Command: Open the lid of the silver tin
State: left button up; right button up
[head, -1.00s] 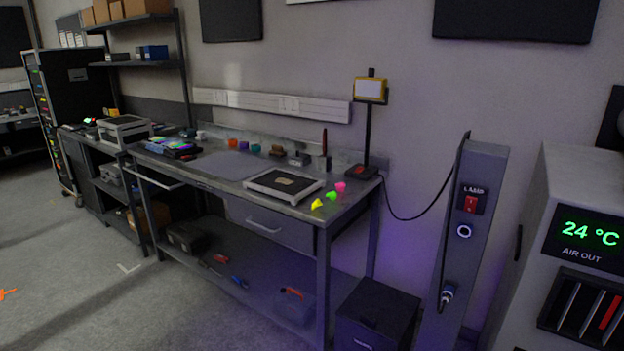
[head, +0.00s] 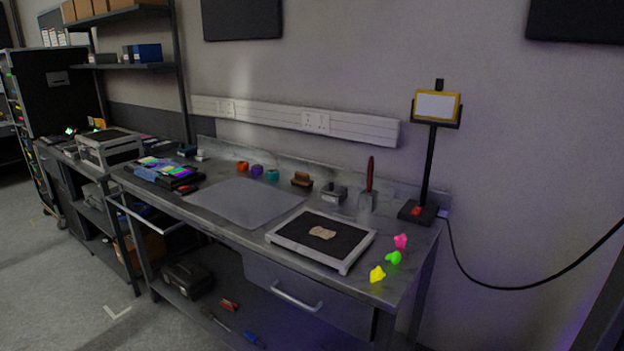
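I cannot make out a silver tin with certainty. A small grey metallic object (head: 334,193) stands toward the back of the workbench, but it is too small to tell whether it is a tin or has a lid. A silver-edged case (head: 108,147) sits on the bench at the left, and I cannot tell whether it opens. Neither of my grippers is in view.
The workbench (head: 225,232) carries a grey mat (head: 246,201), a framed black tray (head: 286,238) and a lamp stand (head: 431,165). Yellow (head: 377,274), green (head: 394,258) and pink (head: 401,241) pieces lie near its right end. A cable (head: 510,288) hangs at the right.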

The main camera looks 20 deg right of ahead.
aim_at(335, 190)
jog(key=i+j+z, duration=0.55)
jog(key=z, duration=0.25)
jog(key=i+j+z, duration=0.15)
jog(key=j+z, duration=0.25)
jog(key=i+j+z, duration=0.1)
jog(key=j+z, duration=0.3)
jog(key=j, duration=0.15)
